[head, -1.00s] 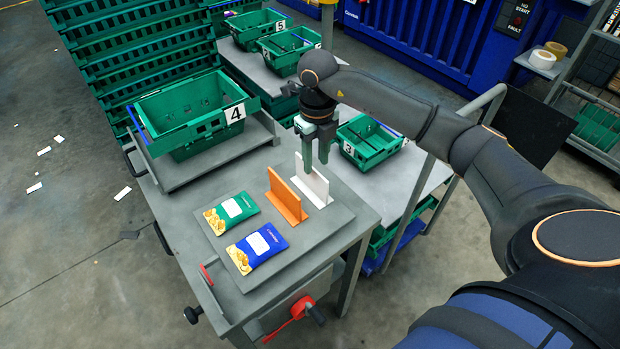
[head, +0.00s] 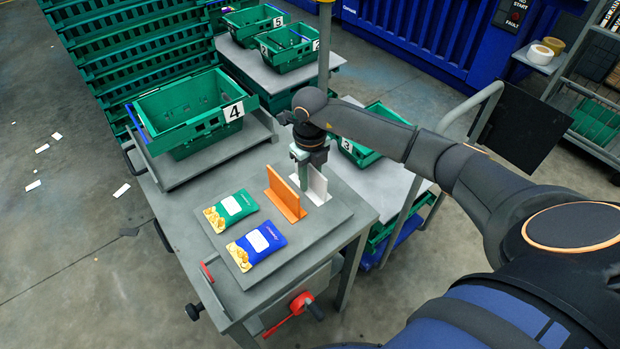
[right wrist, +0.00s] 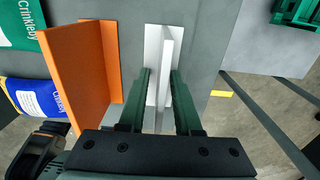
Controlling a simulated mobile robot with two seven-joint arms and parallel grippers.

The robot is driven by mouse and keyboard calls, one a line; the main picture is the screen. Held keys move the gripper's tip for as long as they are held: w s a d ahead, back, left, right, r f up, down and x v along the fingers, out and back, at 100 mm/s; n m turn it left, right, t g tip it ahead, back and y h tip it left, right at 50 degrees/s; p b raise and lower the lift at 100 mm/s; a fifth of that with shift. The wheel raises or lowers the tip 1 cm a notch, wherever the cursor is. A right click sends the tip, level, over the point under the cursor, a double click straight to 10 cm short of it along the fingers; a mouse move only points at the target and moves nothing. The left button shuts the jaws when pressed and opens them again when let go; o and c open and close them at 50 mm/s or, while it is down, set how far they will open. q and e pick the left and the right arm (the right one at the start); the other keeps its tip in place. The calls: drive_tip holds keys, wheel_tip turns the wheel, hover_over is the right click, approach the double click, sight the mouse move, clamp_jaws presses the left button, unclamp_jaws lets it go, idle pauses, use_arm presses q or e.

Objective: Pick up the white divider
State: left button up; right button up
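The white divider (head: 319,184) stands upright on the grey board, just right of the orange divider. My right gripper (head: 306,182) is lowered over it, pointing down. In the right wrist view the two green fingers (right wrist: 161,75) lie on either side of the white divider's upright plate (right wrist: 168,42). A gap shows between the fingers and the plate, so the gripper is open around it. The near finger hides part of the divider in the head view. My left gripper is not in view.
The orange divider (head: 284,196) stands close on the left of my right gripper. A green packet (head: 231,211) and a blue packet (head: 257,245) lie on the grey board (head: 318,236). Green crate 4 (head: 182,133) stands behind left; crate 3 (head: 368,157) stands behind right.

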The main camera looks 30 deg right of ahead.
clamp_jaws()
idle(0.5)
